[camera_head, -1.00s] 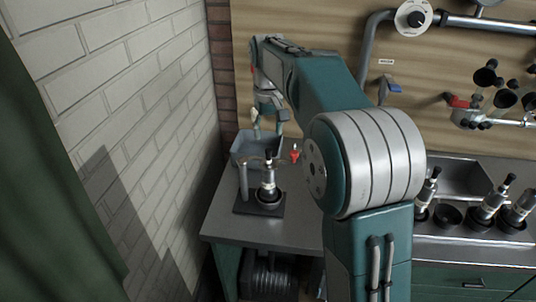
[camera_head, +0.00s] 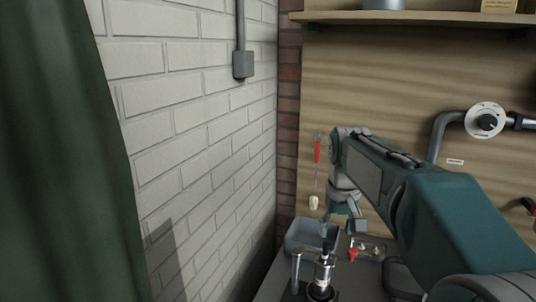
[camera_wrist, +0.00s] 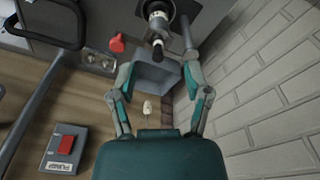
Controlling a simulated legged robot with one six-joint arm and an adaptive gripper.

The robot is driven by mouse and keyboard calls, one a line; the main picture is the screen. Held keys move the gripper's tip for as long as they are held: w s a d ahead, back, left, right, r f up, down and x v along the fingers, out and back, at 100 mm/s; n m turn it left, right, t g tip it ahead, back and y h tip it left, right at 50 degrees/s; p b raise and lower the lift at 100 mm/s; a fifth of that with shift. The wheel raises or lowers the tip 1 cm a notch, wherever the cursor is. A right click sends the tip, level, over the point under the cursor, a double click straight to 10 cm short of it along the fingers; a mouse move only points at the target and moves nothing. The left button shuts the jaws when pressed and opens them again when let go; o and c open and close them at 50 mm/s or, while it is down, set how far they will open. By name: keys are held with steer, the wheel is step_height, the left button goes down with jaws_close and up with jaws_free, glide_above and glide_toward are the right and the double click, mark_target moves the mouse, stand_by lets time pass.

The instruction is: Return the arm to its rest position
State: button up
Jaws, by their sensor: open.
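My arm reaches from the lower right of the head view toward the back wall, with its elbow bent. My gripper (camera_head: 343,228) hangs at its end, pointing down, above or just in front of a grey bin (camera_head: 298,238); I cannot tell which. In the wrist view my gripper (camera_wrist: 159,68) has its two teal fingers spread wide apart, with nothing held between them. The grey bin (camera_wrist: 158,76) shows beyond and between the fingers.
A bottle-like tool (camera_head: 323,270) stands by a metal post (camera_head: 296,268) near the bin. A red-handled valve (camera_head: 353,254) is right of it. A brick wall (camera_head: 200,130) and green curtain (camera_head: 60,150) bound the left. A red-button box (camera_wrist: 63,148) shows in the wrist view.

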steer(key=s+f+t, duration=0.2)
steer(key=s+f, duration=0.1)
steer(key=s, duration=0.9)
steer(key=s+f+m+t, duration=0.1)
steer(key=s+f+t, duration=0.1)
steer(key=s, duration=1)
steer(key=shift+f, duration=0.8)
steer(key=shift+w, duration=0.1)
